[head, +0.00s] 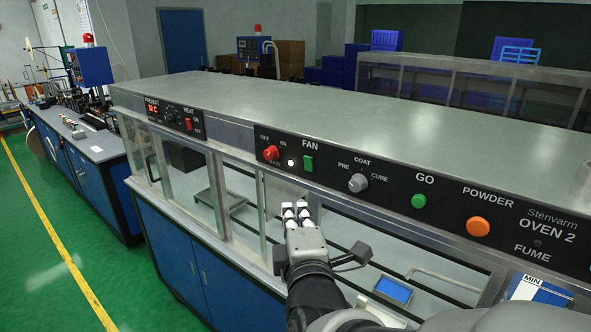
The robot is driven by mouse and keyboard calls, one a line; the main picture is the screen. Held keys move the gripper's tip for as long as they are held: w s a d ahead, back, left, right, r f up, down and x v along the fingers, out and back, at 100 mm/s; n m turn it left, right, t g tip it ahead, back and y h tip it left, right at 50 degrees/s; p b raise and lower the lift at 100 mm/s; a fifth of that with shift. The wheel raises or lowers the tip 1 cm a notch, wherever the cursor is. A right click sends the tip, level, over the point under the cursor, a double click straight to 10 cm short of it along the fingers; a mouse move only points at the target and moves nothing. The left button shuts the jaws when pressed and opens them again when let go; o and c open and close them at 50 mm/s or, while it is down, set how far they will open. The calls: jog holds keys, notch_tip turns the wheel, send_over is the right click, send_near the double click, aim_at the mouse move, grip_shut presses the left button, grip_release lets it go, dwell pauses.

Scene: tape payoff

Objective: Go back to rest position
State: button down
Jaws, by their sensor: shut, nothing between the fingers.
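My gripper (295,211) is in the lower middle of the head view, at the end of my dark arm. Its two pale fingertips are together, with nothing seen between them. It is in front of the oven's (330,95) glazed side, below the control panel. The red fan knob (271,153) and the green fan button (308,163) are above it. Whether the fingertips touch anything cannot be told.
The panel also bears a grey coat knob (358,183), a green GO button (418,201) and an orange powder button (477,227). A blue-screened device (393,290) is right of my gripper. Green floor (110,255) with a yellow line is free at left.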

jog(key=s+d+f+m+g, duration=0.3)
jog(key=s+m, duration=0.3)
jog(key=s, duration=0.2)
jog(key=s+d+f+m+g+h, duration=0.1)
jog(key=s+d+f+m+g, duration=0.3)
jog(key=s, duration=0.4)
jog(key=s+d+f+m+g+h, duration=0.1)
jog(key=s+d+f+m+g, duration=0.2)
jog(key=s+d+m+g, duration=0.2)
jog(key=s+d+m, duration=0.2)
jog(key=s+m, duration=0.2)
jog(key=shift+f+g, duration=0.15)
jog(key=shift+g, duration=0.25)
jog(key=c, duration=2.3)
grip_release()
jog(key=shift+d, duration=0.1)
